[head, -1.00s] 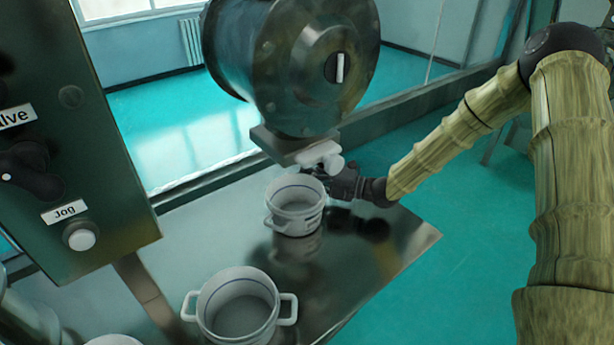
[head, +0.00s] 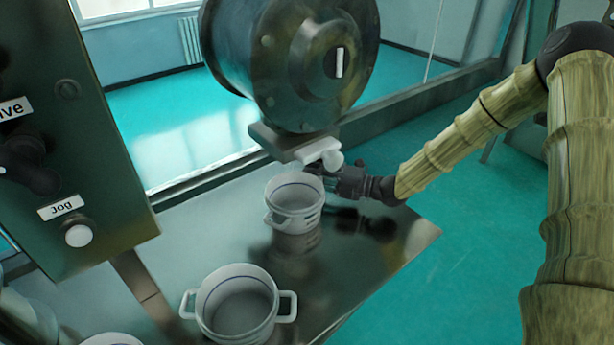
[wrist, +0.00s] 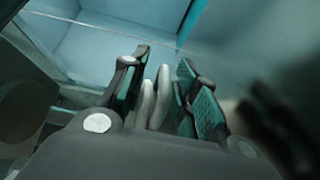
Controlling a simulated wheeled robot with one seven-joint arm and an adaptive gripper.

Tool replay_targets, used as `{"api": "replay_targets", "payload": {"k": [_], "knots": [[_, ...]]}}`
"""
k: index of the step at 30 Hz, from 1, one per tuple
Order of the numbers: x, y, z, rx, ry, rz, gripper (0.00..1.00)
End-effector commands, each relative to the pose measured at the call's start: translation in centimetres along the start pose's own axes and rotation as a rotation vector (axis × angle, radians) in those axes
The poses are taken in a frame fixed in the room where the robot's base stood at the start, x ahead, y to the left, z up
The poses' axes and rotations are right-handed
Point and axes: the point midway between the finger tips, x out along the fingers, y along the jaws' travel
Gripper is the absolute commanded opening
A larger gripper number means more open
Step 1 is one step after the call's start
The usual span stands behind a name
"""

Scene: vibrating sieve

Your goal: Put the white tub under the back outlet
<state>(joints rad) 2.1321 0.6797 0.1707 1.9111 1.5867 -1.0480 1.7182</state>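A white tub (head: 294,216) with a blue line inside its rim and side handles stands upright on the metal table, just below and in front of a white outlet spout (head: 322,152) under the drum. Whether it is exactly beneath the spout I cannot tell. My gripper (head: 326,172) is at the tub's back right, near its rim and the spout. In the wrist view my gripper (wrist: 165,92) has its pads apart, with pale rounded shapes (wrist: 155,98) between them that I cannot identify. A second similar white tub (head: 236,318) stands at the front.
The big metal drum (head: 298,65) hangs above the back of the table. A control box (head: 75,190) with a Jog button stands at left. A third white rim (head: 112,340) is cut off at the bottom. The table's right part (head: 385,262) is clear.

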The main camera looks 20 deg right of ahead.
Motion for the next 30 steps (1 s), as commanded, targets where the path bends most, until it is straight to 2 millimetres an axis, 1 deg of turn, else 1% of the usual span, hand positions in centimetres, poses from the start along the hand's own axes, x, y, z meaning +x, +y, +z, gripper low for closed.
{"api": "replay_targets", "payload": {"k": [1, 12, 18, 24, 30], "knots": [[-0.8, -0.1, 0.1, 0.000, -0.003, 0.003, 0.30], [-6.2, -0.1, 0.1, 0.000, -0.003, 0.002, 0.30], [-8.5, 0.0, 0.1, -0.001, -0.001, 0.002, 0.30], [-9.6, 0.0, 0.0, 0.000, 0.000, 0.000, 0.30], [-9.7, 0.0, 0.0, 0.000, 0.000, 0.000, 0.30]]}}
